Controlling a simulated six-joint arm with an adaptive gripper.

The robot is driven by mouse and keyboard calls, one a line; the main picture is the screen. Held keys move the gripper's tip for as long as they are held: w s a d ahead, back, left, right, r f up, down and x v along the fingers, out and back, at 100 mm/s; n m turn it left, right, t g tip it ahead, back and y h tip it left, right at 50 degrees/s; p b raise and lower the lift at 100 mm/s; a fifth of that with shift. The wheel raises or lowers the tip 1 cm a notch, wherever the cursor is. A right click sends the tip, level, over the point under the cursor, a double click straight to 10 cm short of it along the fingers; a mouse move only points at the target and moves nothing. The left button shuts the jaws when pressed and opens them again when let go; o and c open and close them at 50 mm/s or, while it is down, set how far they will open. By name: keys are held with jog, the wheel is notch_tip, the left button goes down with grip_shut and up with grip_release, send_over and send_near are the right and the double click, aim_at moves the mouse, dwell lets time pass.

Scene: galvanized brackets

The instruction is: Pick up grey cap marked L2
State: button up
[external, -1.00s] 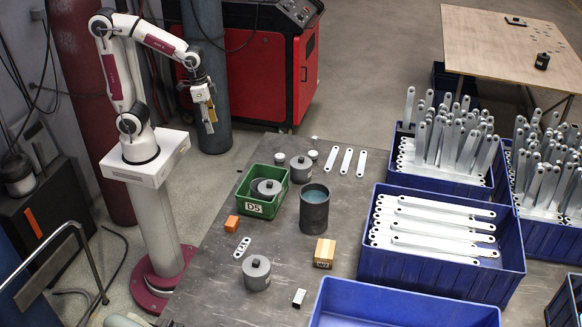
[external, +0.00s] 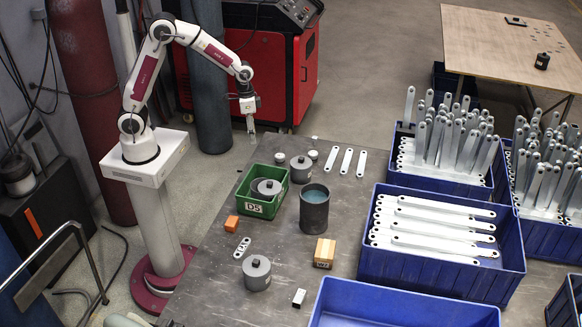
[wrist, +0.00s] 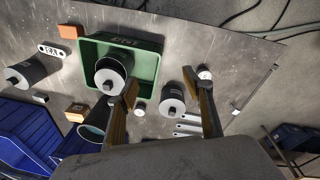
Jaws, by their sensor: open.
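Several grey caps with dark knobs are in view, and I cannot read L2 on any. One grey cap (external: 301,169) stands behind the green bin; it also shows in the wrist view (wrist: 171,97), between my fingers in the picture. Another grey cap (external: 268,187) sits in the green bin, also in the wrist view (wrist: 113,68). A third grey cap (external: 257,272) stands near the table's front, and at left in the wrist view (wrist: 32,72). My gripper (external: 251,130) is open and empty, above and beyond the table's back left edge.
The green bin (external: 256,208) is labelled D5. Two small white-topped pieces (external: 279,157) (external: 313,154) flank the back cap. A dark cylinder (external: 314,210), an orange block (external: 232,223) and a wooden block (external: 324,252) stand nearby. Blue crates (external: 450,270) fill the right.

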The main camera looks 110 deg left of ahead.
aim_at(313, 153)
jog(key=shift+t, duration=0.8)
jog(key=w+a+f, duration=0.3)
jog(key=a+f, duration=0.1)
jog(key=f, duration=0.1)
jog(key=w+a+f, duration=0.4)
jog(key=a+f, duration=0.1)
jog(key=w+a+f, duration=0.4)
jog(key=a+f, duration=0.1)
jog(key=shift+a+f, duration=0.2)
jog(key=shift+f, duration=0.15)
jog(key=w, duration=0.1)
jog(key=w+a, duration=0.2)
jog(key=shift+f+m+t+y, duration=0.25)
jog(key=shift+m+t+y, duration=0.05)
jog(key=shift+y, duration=0.1)
jog(key=shift+m+t+y, duration=0.5)
jog(key=shift+m+t, duration=0.2)
jog(key=shift+m, duration=0.1)
jog(key=w+a+r, duration=0.2)
jog(key=w+a, duration=0.1)
jog(key=w, duration=0.1)
jog(key=shift+r, duration=0.4)
jog(key=shift+f, duration=0.1)
jog(key=shift+x, duration=1.2)
jog(key=shift+f, duration=0.1)
jog(key=shift+x, duration=2.45)
